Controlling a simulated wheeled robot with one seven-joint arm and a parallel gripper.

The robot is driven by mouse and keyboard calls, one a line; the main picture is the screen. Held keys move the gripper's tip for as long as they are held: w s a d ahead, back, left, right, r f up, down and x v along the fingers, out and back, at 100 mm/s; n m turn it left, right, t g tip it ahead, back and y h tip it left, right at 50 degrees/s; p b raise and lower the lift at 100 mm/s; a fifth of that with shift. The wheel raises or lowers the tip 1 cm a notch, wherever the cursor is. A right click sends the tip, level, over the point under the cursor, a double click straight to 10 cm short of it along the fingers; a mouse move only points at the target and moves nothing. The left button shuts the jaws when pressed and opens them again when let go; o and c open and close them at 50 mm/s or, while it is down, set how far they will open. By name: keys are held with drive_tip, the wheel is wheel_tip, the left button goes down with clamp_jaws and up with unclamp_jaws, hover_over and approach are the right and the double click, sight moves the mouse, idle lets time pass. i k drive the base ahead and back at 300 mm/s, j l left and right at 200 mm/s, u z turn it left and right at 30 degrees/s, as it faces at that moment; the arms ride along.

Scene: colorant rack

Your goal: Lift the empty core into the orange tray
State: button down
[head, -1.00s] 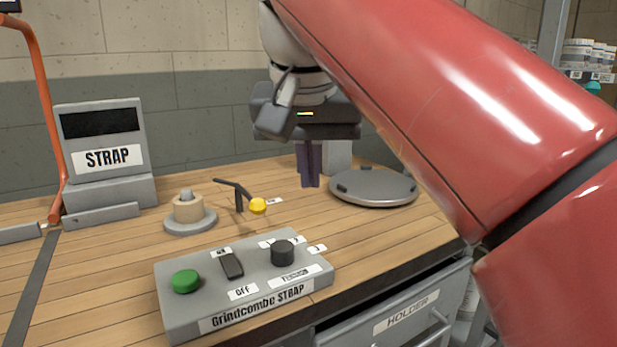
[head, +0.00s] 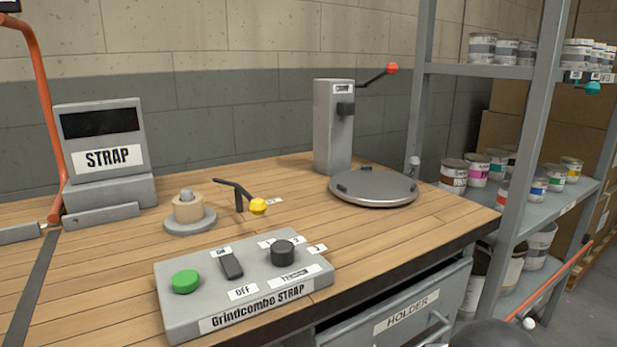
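A short tan ring that looks like a cardboard core (head: 182,210) sits around the peg of a small round grey spindle base (head: 190,226), on the wooden bench. Whether it is the empty core of the task I cannot tell for certain. No orange tray shows in the head view. My gripper is out of view.
A black lever with a yellow knob (head: 258,206) stands right beside the core. The Grindcombe STRAP control box (head: 240,312) is in front and the STRAP display unit (head: 105,185) behind left. A grey turntable (head: 374,188), a post with a red-knobbed lever (head: 333,135) and paint-can shelves (head: 480,72) stand right.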

sight(193, 211)
drive_tip(key=j+u, duration=0.1)
drive_tip(key=u, duration=0.25)
drive_tip(key=j+u, duration=0.1)
drive_tip(key=u, duration=0.25)
drive_tip(key=i+j+u, duration=0.1)
drive_tip(key=u, duration=0.2)
drive_tip(key=k, duration=0.35)
